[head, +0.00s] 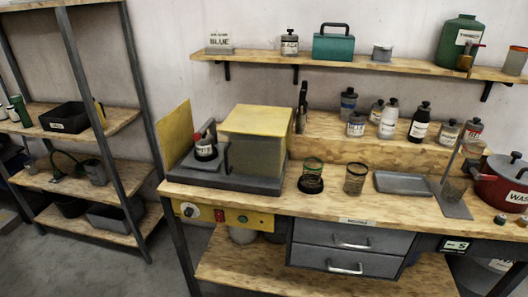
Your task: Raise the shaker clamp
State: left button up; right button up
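The paint shaker stands at the left end of the workbench. It has a grey base (240,184), a yellow-topped housing (258,122) and a yellow panel (176,135) standing upright at its left. A small labelled container (205,152) sits on the left part of the base. A dark grey bent bar (226,158), possibly the clamp, stands beside the container and the housing. Red and black parts show at the container's top; I cannot tell whether the clamp presses on it. Neither of my grippers is in view.
A yellow control panel (228,217) with knobs is on the bench front. Mesh cups (355,178), a grey tray (402,183) and a red pot (500,190) stand to the right. Several bottles line the riser (340,147). A shelf rack (128,120) is at left.

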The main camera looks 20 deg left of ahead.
aim_at(196, 136)
jog(key=u, duration=1.25)
jog(key=j, duration=0.3)
jog(key=i+j+u, duration=0.1)
jog(key=j, duration=0.2)
